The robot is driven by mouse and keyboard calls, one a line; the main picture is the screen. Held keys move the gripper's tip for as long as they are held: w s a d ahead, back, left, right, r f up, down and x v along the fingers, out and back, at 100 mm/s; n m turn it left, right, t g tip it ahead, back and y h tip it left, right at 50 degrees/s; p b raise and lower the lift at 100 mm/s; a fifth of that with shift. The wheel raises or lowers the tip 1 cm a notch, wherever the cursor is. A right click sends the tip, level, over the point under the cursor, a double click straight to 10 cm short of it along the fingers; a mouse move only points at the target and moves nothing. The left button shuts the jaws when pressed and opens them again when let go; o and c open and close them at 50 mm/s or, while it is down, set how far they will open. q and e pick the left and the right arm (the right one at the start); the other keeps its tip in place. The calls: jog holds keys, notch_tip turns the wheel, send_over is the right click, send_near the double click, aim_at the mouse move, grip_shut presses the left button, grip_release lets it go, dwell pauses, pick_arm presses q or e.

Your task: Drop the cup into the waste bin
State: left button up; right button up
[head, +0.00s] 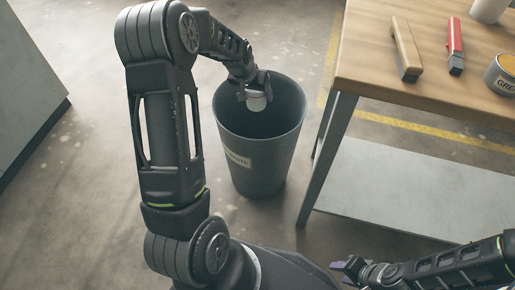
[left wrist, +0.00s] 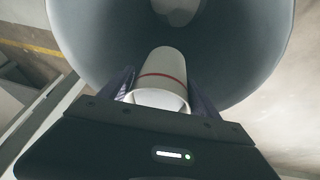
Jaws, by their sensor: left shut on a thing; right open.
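The waste bin (head: 256,165) is a tall dark grey bin with a pale label, standing on the floor left of the table. My left gripper (head: 255,90) is over the bin's opening and shut on a small white cup (head: 257,102). In the left wrist view the white cup (left wrist: 162,75) has a red band and sits between the two fingers, with the bin's dark inner wall (left wrist: 100,40) around it. My right gripper (head: 343,270) is low at the bottom of the head view, open and empty, away from the bin.
A wooden-topped table (head: 375,65) stands to the right, with a wooden-handled tool (head: 405,48), a red-handled tool (head: 455,45), a tin labelled GRE (head: 503,75) and a pale container (head: 488,10). A grey cabinet (head: 28,80) is at the left. The floor between is clear.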

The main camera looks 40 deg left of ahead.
pick_arm(q)
jog(key=o, duration=1.4)
jog(key=p+v, duration=0.2)
jog(key=v, duration=0.5)
jog(key=shift+s+r, duration=0.2)
jog(key=shift+r, duration=0.2)
